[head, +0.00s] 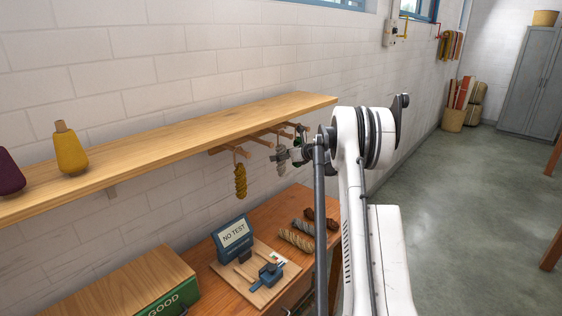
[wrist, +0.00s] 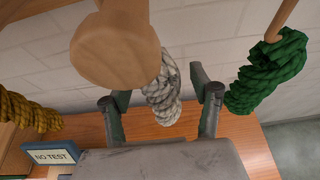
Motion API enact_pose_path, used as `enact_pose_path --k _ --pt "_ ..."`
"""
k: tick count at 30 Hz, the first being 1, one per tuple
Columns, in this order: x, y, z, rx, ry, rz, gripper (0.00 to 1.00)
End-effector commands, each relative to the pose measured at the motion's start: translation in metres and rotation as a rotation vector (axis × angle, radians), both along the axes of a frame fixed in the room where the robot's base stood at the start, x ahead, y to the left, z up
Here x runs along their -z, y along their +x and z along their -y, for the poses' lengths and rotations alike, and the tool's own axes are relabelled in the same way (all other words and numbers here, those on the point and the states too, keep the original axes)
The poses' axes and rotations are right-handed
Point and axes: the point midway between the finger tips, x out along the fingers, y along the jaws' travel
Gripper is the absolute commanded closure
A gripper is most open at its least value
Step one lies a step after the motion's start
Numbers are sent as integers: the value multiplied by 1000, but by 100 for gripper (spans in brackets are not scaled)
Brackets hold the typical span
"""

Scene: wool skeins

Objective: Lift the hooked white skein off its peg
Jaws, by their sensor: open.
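The white skein (wrist: 162,98) hangs from a wooden peg (wrist: 115,45) whose round end fills the upper left of the wrist view. In the head view the white skein (head: 281,166) hangs under the shelf, just left of my gripper (head: 290,155). My gripper is open, and in the wrist view its two fingers (wrist: 160,90) stand on either side of the skein, with visible gaps. The skein's top loop is hidden behind the peg end.
A green skein (wrist: 268,70) hangs close to the right finger. A mustard skein (head: 240,182) hangs to the left. The shelf (head: 180,138) runs above the pegs. The bench below holds a NO TEST sign (head: 233,236), a GOOD box (head: 130,285) and several twisted skeins (head: 297,240).

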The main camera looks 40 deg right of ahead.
Motion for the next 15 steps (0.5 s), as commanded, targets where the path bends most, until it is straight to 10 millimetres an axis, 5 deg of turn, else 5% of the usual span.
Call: enact_pose_path --k 3,13,15 --pt "0 0 0 0 0 0 44" --pt "0 0 0 0 0 0 88" --pt "0 0 0 0 0 0 88"
